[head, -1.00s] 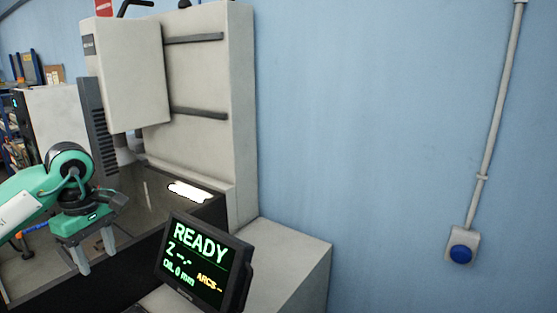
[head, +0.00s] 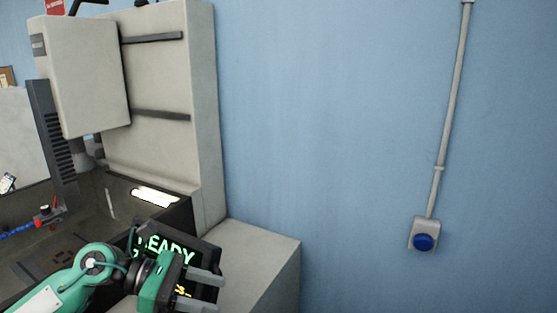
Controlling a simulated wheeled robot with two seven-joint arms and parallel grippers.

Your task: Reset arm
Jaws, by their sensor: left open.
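My left gripper (head: 212,290) is at the bottom of the head view, on a green arm that comes in from the lower left. Its two grey fingers point right and are apart, with nothing between them. It is in front of the dark display (head: 178,246), which reads READY in green and is partly hidden by the gripper. My right gripper is not in view.
A large beige machine (head: 160,75) with a dark open tank (head: 150,215) stands at the left. A beige cabinet top (head: 250,245) lies right of the display. A blue button (head: 423,243) in a grey box is on the blue wall, below a conduit (head: 452,95).

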